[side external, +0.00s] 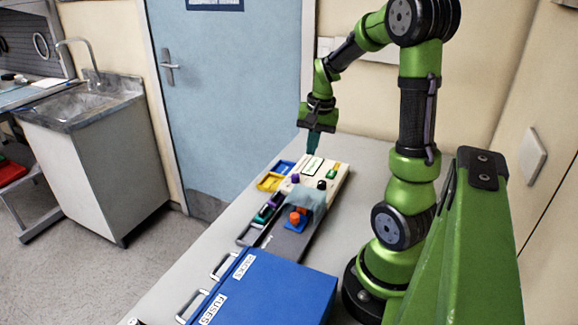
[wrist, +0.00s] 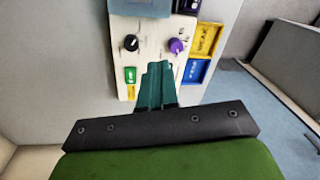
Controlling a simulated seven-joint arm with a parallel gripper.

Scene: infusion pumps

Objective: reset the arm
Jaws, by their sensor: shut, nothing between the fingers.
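My gripper (side external: 313,145) is above the far end of the white pump panel (side external: 340,180), pointing down. In the wrist view its teal fingers (wrist: 156,75) are together with nothing between them, and they cover part of the panel (wrist: 118,61). I cannot tell the exact height of the fingertips above the panel.
A yellow tray (side external: 269,182) and a blue tray (side external: 285,167) sit left of the panel. An orange-red knob (side external: 295,217) is on the nearer unit. A large blue box (side external: 270,290) with handles fills the bench's near end. A wall stands close behind my arm.

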